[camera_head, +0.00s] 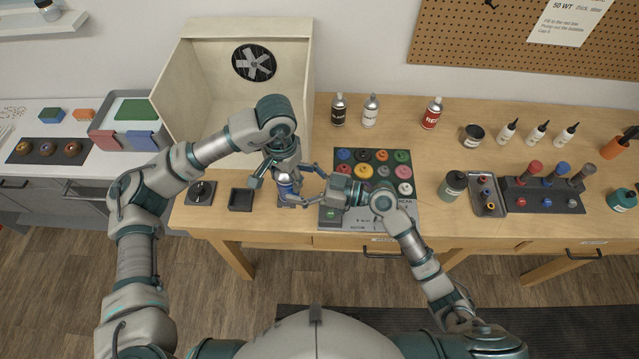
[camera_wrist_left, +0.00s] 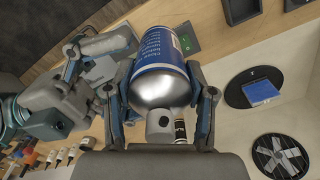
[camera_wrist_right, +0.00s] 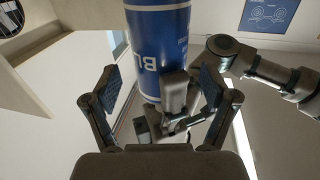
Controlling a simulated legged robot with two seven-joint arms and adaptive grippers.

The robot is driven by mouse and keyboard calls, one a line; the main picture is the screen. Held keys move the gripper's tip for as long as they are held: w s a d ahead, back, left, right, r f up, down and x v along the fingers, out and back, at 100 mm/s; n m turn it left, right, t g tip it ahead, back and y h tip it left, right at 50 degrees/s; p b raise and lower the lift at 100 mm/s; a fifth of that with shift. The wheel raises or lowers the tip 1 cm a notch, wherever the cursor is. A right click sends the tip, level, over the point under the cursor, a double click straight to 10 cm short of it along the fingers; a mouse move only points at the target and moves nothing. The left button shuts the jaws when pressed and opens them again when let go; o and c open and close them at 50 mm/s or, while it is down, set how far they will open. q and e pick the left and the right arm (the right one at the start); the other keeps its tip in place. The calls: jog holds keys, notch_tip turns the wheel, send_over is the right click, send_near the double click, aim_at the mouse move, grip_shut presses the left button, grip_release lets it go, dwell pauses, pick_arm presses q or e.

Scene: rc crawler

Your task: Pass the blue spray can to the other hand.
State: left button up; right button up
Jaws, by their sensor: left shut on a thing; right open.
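The blue spray can (camera_head: 285,186) is in my left gripper (camera_head: 283,176) above the front edge of the wooden table. In the left wrist view the can (camera_wrist_left: 160,65), blue with a silver end, sits between the two fingers of my left gripper (camera_wrist_left: 163,110), which is shut on it. My right gripper (camera_head: 308,187) is open, and its fingers reach toward the can from the right. In the right wrist view the blue can (camera_wrist_right: 158,45) stands ahead of and between the spread fingers of my right gripper (camera_wrist_right: 160,100).
A pale open booth (camera_head: 235,22) stands behind the left arm. A tray of colourful round pots (camera_head: 337,155) lies right of the grippers. Black, silver and red cans (camera_head: 432,112) stand farther back. A black square holder (camera_head: 241,200) is at the table's front left.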

aim_at(284, 179)
pick_arm(q)
jog(key=shift+a, duration=0.15)
pick_arm(e)
jog(key=shift+x, duration=1.95)
jog(key=shift+d, duration=0.1)
jog(key=c, duration=1.4)
pick_arm(q)
jog(key=o, duration=1.4)
jog(key=shift+s, duration=0.1)
jog(key=shift+c, duration=0.2)
jog(key=shift+r, duration=0.1)
